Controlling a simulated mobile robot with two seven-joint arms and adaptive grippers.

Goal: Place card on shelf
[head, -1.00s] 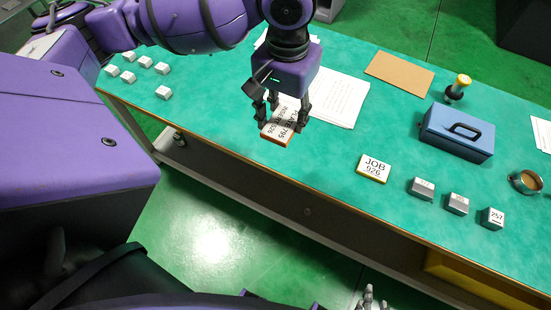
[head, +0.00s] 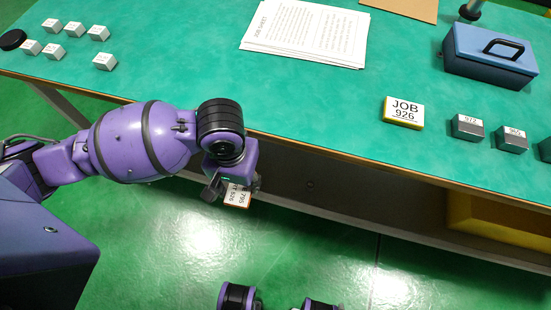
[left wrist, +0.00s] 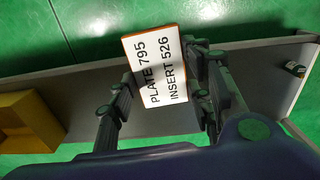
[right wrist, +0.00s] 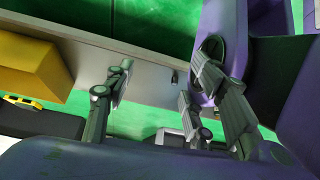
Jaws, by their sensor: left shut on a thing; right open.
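The card (head: 238,197), white with an orange edge, is held in my left gripper (head: 231,188), in front of the bench edge in the head view. In the left wrist view the card (left wrist: 156,72) reads PLATE 795 INSERT 526, and the gripper's fingers are shut on its two sides. Behind it runs the grey shelf (left wrist: 90,85) under the bench; the card looks apart from it, though the gap is hard to judge. The shelf also shows in the right wrist view (right wrist: 140,75). My right gripper (right wrist: 155,85) is open and empty.
A yellow bin (head: 495,222) stands at the right end of the shelf. A small dark item (left wrist: 294,68) lies at its other end. On the green bench top are a JOB 926 block (head: 403,112), paper sheets (head: 305,35), a blue box (head: 490,60) and several small blocks. The shelf's middle is clear.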

